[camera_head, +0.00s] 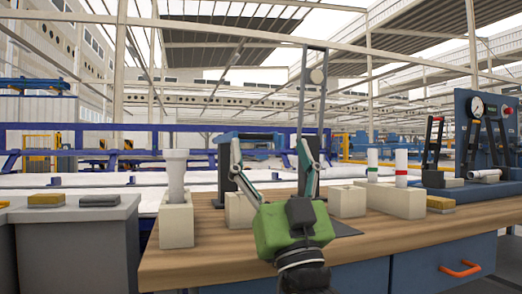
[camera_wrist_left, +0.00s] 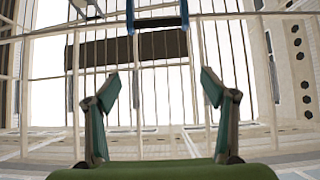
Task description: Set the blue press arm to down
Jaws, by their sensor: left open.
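What looks like the press arm (camera_head: 303,105) is a tall, narrow, slate-blue frame in the head view. It stands nearly upright, with a crossbar at its top and a round disc below. My left gripper (camera_head: 271,165), green with grey fingers, is in front of its lower part, fingers up and apart with nothing between them. The right finger overlaps the frame's foot, so contact cannot be told. In the left wrist view the open fingers (camera_wrist_left: 157,85) frame the roof; a dark bar with blue ends (camera_wrist_left: 157,22), perhaps part of the arm, shows beyond them. My right gripper is not seen.
A blue-topped frame (camera_head: 250,136) stands behind the gripper. A pale pipe on a block (camera_head: 176,222) is left of it. Blocks with white, banded cylinders (camera_head: 390,199) are to the right. The wooden bench top (camera_head: 200,262) is clear in front. A gauge panel (camera_head: 475,105) stands far right.

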